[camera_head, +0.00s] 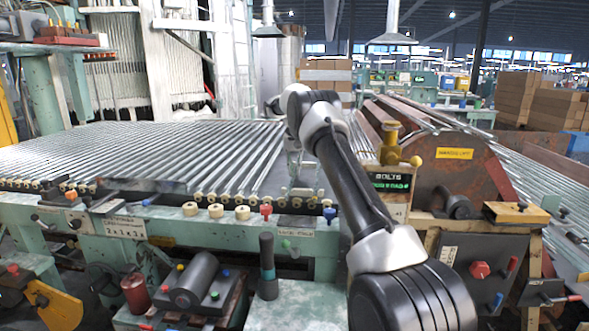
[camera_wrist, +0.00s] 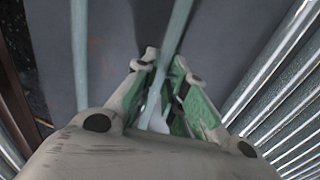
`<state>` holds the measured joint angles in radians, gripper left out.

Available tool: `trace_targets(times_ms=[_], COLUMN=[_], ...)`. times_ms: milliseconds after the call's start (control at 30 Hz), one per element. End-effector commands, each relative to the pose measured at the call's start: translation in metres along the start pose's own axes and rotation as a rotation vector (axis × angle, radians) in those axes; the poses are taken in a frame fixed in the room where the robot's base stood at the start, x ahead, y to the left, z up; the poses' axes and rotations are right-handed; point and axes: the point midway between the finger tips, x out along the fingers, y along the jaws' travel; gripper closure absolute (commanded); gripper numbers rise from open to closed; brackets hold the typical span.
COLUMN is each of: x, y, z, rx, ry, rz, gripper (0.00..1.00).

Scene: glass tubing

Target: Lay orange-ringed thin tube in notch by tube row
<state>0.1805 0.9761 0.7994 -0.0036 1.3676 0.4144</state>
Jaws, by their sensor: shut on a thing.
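My gripper (camera_wrist: 168,72) is shut on a thin pale tube (camera_wrist: 179,28) over a flat grey surface (camera_wrist: 125,30). The tube runs from the top edge of the wrist view down between the fingers. No orange ring can be made out on its visible part. In the head view my gripper (camera_head: 299,178) hangs at the right end of the tube row (camera_head: 190,150), close to the bench's front rail; the held tube is hard to make out there. I cannot pick out the notch.
A second pale tube (camera_wrist: 80,50) lies left of the held one in the wrist view. Shiny thick tubes (camera_wrist: 285,80) line the right. Cream rollers (camera_head: 216,210) and a red knob (camera_head: 266,210) stand along the front rail.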

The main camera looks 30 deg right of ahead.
Motion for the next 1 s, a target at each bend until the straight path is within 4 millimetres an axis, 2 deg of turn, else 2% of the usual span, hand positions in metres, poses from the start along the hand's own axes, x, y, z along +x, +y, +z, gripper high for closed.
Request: trace_targets(times_ms=[133,167,200,267,300,667,767,1000], x=[0.005,0.005,0.005,0.005,0.005,-0.001,-0.014,-0.073], y=[0.000,0.000,0.000,0.000,0.000,0.000,0.000,-0.001], z=[0.000,0.000,0.000,0.000,0.000,0.000,-0.001,-0.001], rx=[0.000,0.000,0.000,0.000,0.000,0.000,0.000,0.000], ry=[-0.001,0.000,0.000,0.000,0.000,0.002,0.003,0.006], rz=[0.000,0.000,0.000,0.000,0.000,-0.001,-0.001,-0.002], gripper=[1.00,0.85,0.78,0.67,0.65,0.65,0.65,0.65])
